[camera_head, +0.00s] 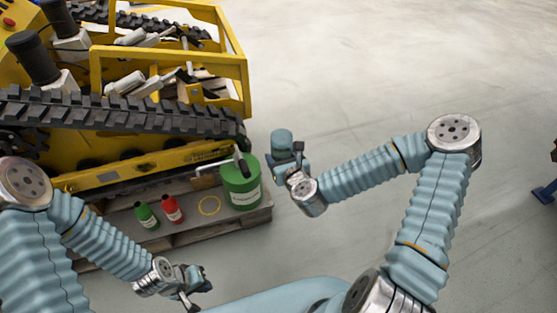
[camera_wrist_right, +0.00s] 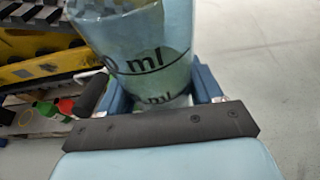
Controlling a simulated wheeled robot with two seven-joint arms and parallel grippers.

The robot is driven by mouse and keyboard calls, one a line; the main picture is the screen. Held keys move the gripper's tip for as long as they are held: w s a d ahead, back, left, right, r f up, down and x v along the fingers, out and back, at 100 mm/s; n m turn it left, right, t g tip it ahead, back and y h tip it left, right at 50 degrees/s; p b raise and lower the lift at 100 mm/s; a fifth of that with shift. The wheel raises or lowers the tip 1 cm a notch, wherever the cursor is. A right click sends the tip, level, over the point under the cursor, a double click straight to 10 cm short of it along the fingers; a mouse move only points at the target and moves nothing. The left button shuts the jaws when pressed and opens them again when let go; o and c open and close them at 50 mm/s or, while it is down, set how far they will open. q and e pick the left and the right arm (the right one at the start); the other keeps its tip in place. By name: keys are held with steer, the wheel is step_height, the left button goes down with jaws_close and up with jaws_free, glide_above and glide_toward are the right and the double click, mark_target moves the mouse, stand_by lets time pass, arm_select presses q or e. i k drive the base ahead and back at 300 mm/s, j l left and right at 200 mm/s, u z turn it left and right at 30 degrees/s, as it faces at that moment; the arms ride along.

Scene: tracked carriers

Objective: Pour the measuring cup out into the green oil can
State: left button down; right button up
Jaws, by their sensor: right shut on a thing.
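My right gripper (camera_head: 292,168) is shut on the measuring cup (camera_head: 282,141), right of the pallet. In the right wrist view the measuring cup (camera_wrist_right: 140,55) is clear with dark "ml" marks, between the jaws (camera_wrist_right: 158,95); its lower part looks tinted. Two green containers stand on the pallet: a small green can (camera_head: 146,216) and a large green drum (camera_head: 241,187) with a pale label. I cannot tell for certain which is the oil can. The cup is apart from both. My left gripper (camera_head: 193,287) is open and empty, low in front of the pallet.
A small red can (camera_head: 172,210) stands beside the small green one. A yellow ring (camera_head: 209,205) marks the pallet (camera_head: 190,229) between it and the drum. A yellow tracked carrier (camera_head: 150,155) rises behind, its black track (camera_head: 120,112) overhanging.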

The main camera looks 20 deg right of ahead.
mark_target(143, 211)
steer(key=j+z, duration=0.15)
steer(key=z, duration=0.3)
steer(key=j+z, duration=0.1)
steer(key=z, duration=0.3)
steer(key=k+j+z, duration=0.1)
steer(key=z, duration=0.35)
steer(key=k+j+z, duration=0.1)
steer(key=z, duration=0.35)
steer(key=k+j+u, duration=0.25)
steer(key=u, duration=0.4)
steer(key=k+u, duration=0.1)
steer(key=u, duration=0.35)
steer(key=j+u, duration=0.1)
steer(key=u, duration=0.3)
steer(key=k+j+u, duration=0.1)
steer(key=u, duration=0.75)
steer(key=j+u, duration=0.15)
steer(key=u, duration=0.3)
steer(key=k+j, duration=0.05)
